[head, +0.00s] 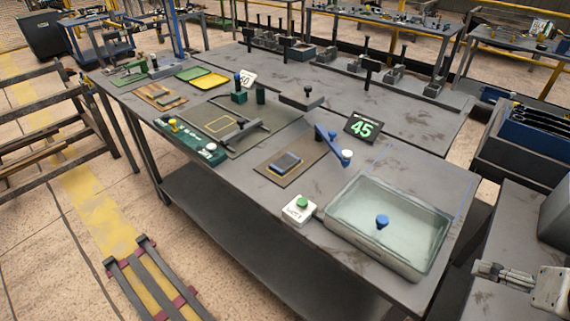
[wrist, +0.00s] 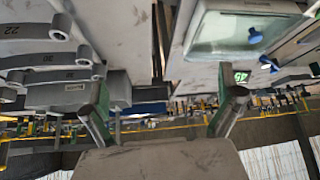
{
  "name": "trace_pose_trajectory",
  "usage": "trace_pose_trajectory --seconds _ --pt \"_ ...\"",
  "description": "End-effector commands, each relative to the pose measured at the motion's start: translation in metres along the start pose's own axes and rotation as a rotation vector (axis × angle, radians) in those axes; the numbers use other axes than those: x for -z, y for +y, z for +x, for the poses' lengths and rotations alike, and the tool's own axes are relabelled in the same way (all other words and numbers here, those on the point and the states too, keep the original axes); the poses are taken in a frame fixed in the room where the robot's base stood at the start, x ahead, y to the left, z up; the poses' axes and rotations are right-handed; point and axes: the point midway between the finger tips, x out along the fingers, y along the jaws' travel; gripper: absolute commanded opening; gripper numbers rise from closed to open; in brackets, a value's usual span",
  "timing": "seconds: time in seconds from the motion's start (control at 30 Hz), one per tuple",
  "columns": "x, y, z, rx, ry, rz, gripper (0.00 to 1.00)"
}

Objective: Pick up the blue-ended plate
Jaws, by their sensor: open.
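My gripper (wrist: 168,95) shows in the wrist view with its two green-padded fingers wide apart and nothing between them. I cannot clearly make out a plate with a blue end in either view. Grey curved plates with numbers on them (wrist: 52,60) sit at the left of the wrist view, beyond the left finger. A blue bin (head: 535,142) at the right of the head view holds several dark, long pieces; their ends are too small to tell. A blue patch (wrist: 150,108) shows between the fingers in the wrist view, partly hidden.
A low rack (head: 150,285) stands on the floor at lower left.

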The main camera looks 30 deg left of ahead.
Motion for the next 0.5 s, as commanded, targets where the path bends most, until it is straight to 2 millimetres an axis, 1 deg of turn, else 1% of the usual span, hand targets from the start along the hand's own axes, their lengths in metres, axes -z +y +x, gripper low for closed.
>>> trace_pose_trajectory --seconds 0.07,0.17,0.27,0.37,0.5 --pt "0.002 -0.001 0.000 0.002 -0.001 -0.004 1.00" --pt "0.012 -0.007 0.000 0.015 -0.007 -0.027 1.00" --pt "0.032 -0.019 0.001 0.040 -0.020 -0.074 1.00" --pt "0.057 -0.037 0.005 0.073 -0.038 -0.138 1.00" --pt "0.092 -0.067 0.013 0.124 -0.061 -0.233 1.00"
